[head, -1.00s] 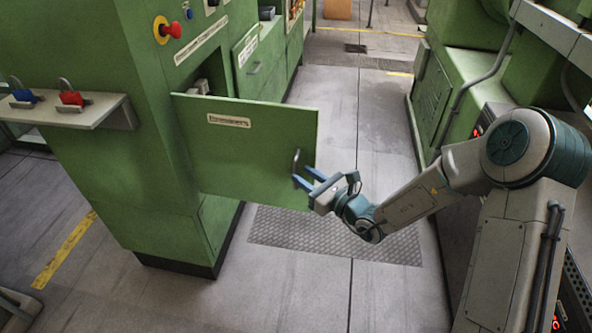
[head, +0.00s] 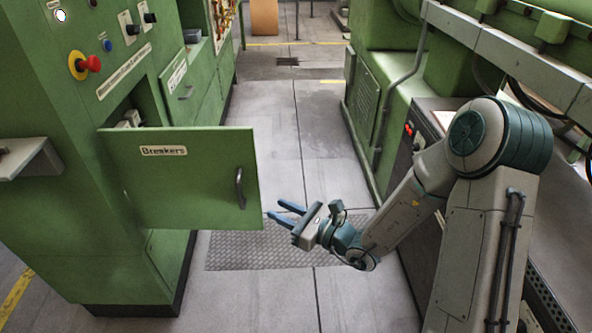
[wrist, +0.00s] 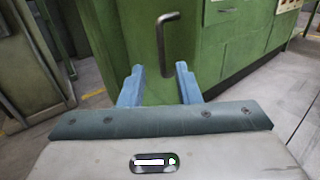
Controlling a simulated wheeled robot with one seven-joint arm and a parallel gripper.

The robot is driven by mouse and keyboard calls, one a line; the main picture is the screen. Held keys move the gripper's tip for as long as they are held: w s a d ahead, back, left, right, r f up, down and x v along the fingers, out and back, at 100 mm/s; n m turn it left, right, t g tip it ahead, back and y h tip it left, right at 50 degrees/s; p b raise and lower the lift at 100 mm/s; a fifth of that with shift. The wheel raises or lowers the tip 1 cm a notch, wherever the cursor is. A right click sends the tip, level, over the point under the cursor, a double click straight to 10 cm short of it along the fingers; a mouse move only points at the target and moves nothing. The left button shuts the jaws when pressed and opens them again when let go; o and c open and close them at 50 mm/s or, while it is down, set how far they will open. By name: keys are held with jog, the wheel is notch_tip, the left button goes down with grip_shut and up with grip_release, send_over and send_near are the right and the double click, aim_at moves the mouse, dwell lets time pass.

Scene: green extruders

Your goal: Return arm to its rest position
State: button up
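My gripper (head: 283,214) is open and empty in the head view, just right of and apart from the open green door labelled "Breakers" (head: 165,190). Its two blue fingers point left toward the door's lower right edge. In the wrist view, the spread fingers (wrist: 159,85) have nothing between them. The door's grey handle (head: 240,188) stands a little above and left of the fingertips. The handle also shows beyond the fingers in the wrist view (wrist: 161,45).
The green cabinet (head: 130,265) stands at left, with a red emergency button (head: 88,64) and a small shelf (head: 28,158). Green machinery (head: 398,90) lines the right side. The floor aisle (head: 315,130) between them is clear.

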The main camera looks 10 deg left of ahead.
jog(key=s+d+r+n+g+h+p, duration=0.3)
jog(key=s+r+n+g, duration=0.2)
jog(key=s+n, duration=0.15)
jog(key=s+d+r+n+g+h+p, duration=0.2)
jog(key=s+d+r+n+g, duration=0.15)
jog(key=s+n, duration=0.35)
jog(key=s+d+r+n+t+h+p, duration=0.1)
jog(key=d+r+n+h, duration=0.3)
jog(key=d, duration=0.6)
jog(key=s+d+r+n+t+h+p, duration=0.1)
jog(key=d+r+n+t+h+p, duration=0.2)
jog(key=d+r+h, duration=0.4)
jog(key=d+n+p, duration=0.1)
jog(key=d, duration=0.3)
jog(key=shift+r+n+h, duration=0.2)
jog(key=shift+n+h, duration=0.1)
jog(key=shift+n, duration=0.05)
jog(key=shift+s+a+t, duration=0.1)
jog(key=shift+a+t, duration=0.1)
jog(key=shift+t, duration=0.05)
